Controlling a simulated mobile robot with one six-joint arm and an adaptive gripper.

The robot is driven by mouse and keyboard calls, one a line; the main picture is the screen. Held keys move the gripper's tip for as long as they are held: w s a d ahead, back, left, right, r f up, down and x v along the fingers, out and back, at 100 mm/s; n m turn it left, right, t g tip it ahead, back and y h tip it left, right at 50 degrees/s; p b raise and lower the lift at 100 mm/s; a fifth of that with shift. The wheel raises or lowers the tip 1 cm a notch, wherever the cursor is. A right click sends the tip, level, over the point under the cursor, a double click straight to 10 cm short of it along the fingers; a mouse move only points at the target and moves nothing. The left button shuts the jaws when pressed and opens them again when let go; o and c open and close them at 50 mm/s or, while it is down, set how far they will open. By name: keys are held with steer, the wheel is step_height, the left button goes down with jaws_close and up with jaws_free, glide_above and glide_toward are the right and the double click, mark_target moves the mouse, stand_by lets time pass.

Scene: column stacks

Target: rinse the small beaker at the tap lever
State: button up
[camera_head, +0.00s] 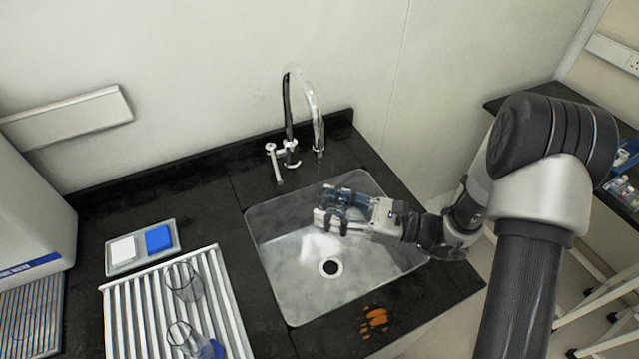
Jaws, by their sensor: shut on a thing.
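My gripper (330,210) reaches in from the right over the back part of the sink. It is shut on a small clear beaker (345,197), which looks bluish and is partly hidden by the fingers. The beaker is close to the tap spout (318,150), a little below and to the right of its tip in the picture. The tap (288,110) has a tall curved neck behind the sink. Its lever (272,160) is on the left side of the tap base. I cannot tell whether water is running.
The steel sink (290,290) has a dark drain. Left of it, a white ribbed rack (135,310) holds clear glassware (184,282). A tray (112,268) with a white and a blue block lies behind the rack. An orange patch (375,318) marks the front counter.

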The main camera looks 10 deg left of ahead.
mark_target(337, 211)
steer(key=shift+s+d+r+p, duration=0.4)
steer(key=shift+s+r+p, duration=0.2)
steer(key=shift+r, duration=0.05)
steer(key=shift+s+d+r+p, duration=0.35)
steer(key=shift+s+r+p, duration=0.2)
steer(key=shift+s+r, duration=0.1)
steer(key=shift+s+d+r+p, duration=0.55)
steer(key=shift+s+r+p, duration=0.15)
steer(key=shift+s, duration=0.2)
